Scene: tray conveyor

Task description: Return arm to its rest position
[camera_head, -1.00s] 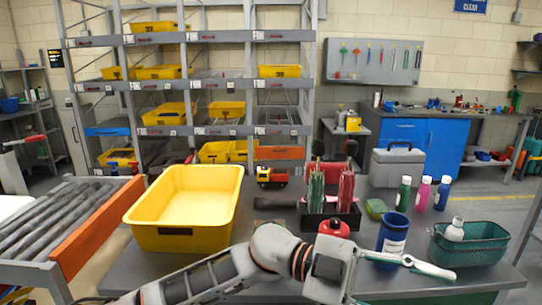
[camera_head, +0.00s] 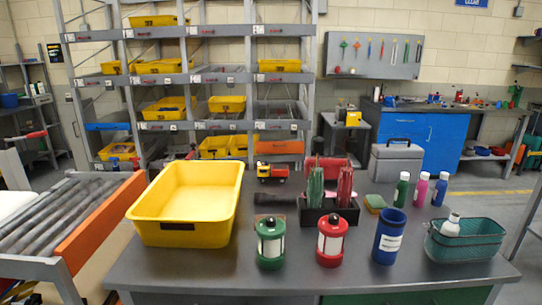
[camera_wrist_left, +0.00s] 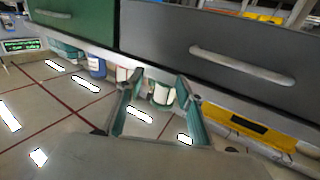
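My left gripper (camera_wrist_left: 158,88) shows only in the left wrist view. Its two teal fingers are spread apart, with nothing held between them. Beyond them are the fronts of a green drawer (camera_wrist_left: 75,18) and a grey drawer (camera_wrist_left: 215,50), each with a handle. A small green-and-white thing shows between the fingers, apparently farther off. No part of either arm shows in the head view, and my right gripper is in neither view.
On the grey table stand a yellow bin (camera_head: 185,232), a green lantern (camera_head: 270,243), a red lantern (camera_head: 332,240), a blue cup (camera_head: 388,238) and a teal basket (camera_head: 466,246). A roller conveyor (camera_head: 68,220) is at left. The table's front strip is clear.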

